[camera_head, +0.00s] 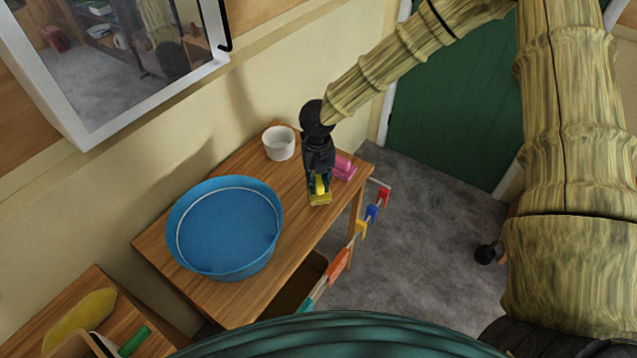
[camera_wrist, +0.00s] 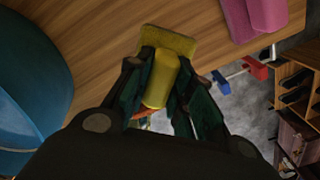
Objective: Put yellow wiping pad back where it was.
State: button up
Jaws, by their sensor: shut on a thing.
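The yellow wiping pad (camera_head: 320,198) is between the fingers of my gripper (camera_head: 319,188), over the right part of the wooden table near its front edge. In the wrist view the pad (camera_wrist: 167,40) shows a flat, wide base and a raised yellow grip (camera_wrist: 160,80). My gripper (camera_wrist: 161,85) is shut on that raised grip. A pink pad (camera_head: 343,168) of similar form lies on the table just right of my gripper; it also shows in the wrist view (camera_wrist: 238,18). I cannot tell whether the yellow pad touches the tabletop.
A large blue basin (camera_head: 225,262) takes up the table's left part. A white cup (camera_head: 279,142) stands at the back by the wall. Coloured hooks (camera_head: 371,214) run along the table's right side. Bare wood (camera_head: 290,230) lies between basin and front edge.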

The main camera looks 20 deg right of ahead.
aim_at(318, 184)
jog(key=shift+w+f, duration=0.1)
jog(key=shift+w, duration=0.15)
jog(key=shift+w+d+f+p, duration=0.1)
jog(key=shift+w+f+p, duration=0.35)
jog(key=shift+f, duration=0.1)
jog(key=shift+s+f+p, duration=0.1)
jog(key=shift+f+p, duration=0.35)
jog(key=shift+f, duration=0.9)
jog(key=o, duration=0.9)
jog(key=shift+r, duration=0.15)
